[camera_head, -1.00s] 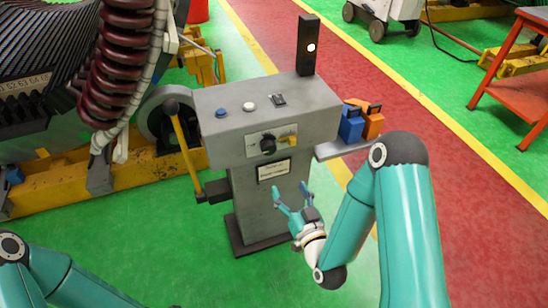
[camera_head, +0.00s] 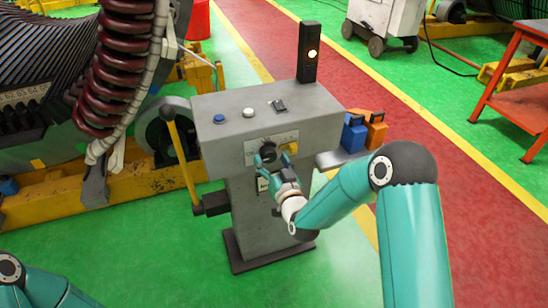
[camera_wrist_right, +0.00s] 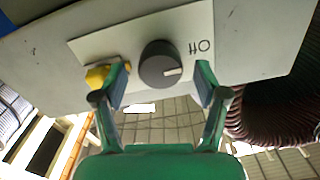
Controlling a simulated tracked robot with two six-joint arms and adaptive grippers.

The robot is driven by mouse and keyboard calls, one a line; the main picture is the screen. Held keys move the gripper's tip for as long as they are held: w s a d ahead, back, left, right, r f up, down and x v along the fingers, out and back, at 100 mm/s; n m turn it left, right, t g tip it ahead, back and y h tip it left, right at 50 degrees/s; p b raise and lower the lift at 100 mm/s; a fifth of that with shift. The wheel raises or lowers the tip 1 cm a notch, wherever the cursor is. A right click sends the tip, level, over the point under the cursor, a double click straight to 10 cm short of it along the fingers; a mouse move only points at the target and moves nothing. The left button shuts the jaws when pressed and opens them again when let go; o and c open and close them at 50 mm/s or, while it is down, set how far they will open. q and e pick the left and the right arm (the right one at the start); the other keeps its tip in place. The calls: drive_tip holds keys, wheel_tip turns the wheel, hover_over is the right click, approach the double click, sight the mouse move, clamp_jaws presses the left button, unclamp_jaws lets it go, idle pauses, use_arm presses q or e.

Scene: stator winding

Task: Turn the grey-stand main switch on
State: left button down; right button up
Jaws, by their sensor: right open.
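The grey stand (camera_head: 225,145) is upright in the middle of the head view. On its front plate is a black round main switch knob (camera_head: 268,153), with a yellow part beside it. My right gripper (camera_head: 272,163) is open at this plate, its fingers straddling the knob. In the right wrist view the knob (camera_wrist_right: 160,65) lies between the two fingertips, with gaps on both sides. Its white mark points right, near the upside-down "Off" lettering (camera_wrist_right: 199,47). Only part of my left arm shows at the lower left; its gripper is out of view.
Blue and orange blocks (camera_head: 374,132) sit on the right shelf.

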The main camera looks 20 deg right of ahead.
drive_tip(key=shift+w, duration=0.45)
